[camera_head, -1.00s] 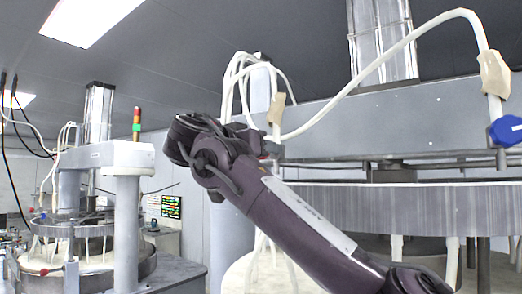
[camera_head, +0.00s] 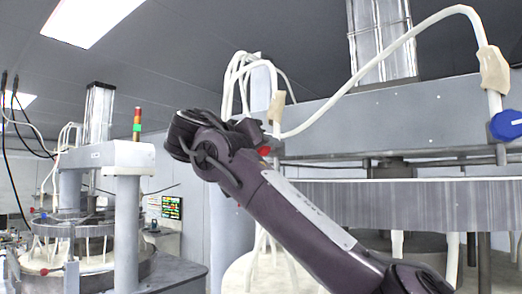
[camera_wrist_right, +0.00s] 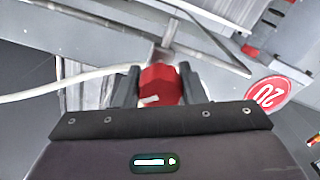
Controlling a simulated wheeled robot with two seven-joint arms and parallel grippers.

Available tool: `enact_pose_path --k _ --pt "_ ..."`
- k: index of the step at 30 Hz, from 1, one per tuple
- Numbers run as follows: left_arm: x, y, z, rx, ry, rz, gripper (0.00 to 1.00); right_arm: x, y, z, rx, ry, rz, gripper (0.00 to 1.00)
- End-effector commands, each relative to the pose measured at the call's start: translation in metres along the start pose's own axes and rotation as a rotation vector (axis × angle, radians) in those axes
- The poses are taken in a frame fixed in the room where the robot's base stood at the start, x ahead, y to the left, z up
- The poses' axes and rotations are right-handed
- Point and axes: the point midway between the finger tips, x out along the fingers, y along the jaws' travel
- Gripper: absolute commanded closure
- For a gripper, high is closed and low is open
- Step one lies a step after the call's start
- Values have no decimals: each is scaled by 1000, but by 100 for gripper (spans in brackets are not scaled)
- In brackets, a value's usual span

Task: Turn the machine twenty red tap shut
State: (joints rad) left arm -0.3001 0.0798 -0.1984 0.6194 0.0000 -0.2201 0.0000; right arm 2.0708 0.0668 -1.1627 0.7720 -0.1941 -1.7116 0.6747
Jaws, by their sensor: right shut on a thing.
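The red tap (camera_wrist_right: 160,84) sits between the two dark fingers of my right gripper (camera_wrist_right: 158,86) in the right wrist view. The fingers are shut on it from both sides. A round red sign with a white 20 (camera_wrist_right: 268,93) is on the machine beside it. In the head view, my right arm comes up from the lower right, and my right gripper (camera_head: 262,138) is at the machine's pipe. A bit of the red tap (camera_head: 264,151) shows there; the rest is hidden by the gripper. My left gripper is not in view.
A blue tap (camera_head: 507,125) hangs on a white hose at the right edge. The grey machine beam (camera_head: 400,125) and a large ribbed ring (camera_head: 420,205) lie behind my arm. Another machine (camera_head: 110,155) with a signal light (camera_head: 137,122) stands at left.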

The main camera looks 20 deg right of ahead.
Motion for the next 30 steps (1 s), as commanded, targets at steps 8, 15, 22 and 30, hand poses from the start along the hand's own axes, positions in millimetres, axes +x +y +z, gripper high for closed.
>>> enact_pose_path --k 8,15,22,30 --pt "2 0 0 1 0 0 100 1 1 1 -174 -3 2 86" --pt "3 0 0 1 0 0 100 1 1 0 -255 -3 2 86" --pt "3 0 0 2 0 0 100 1 1 0 -276 -3 2 86" --pt "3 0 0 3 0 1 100 1 1 0 -275 -4 2 86"
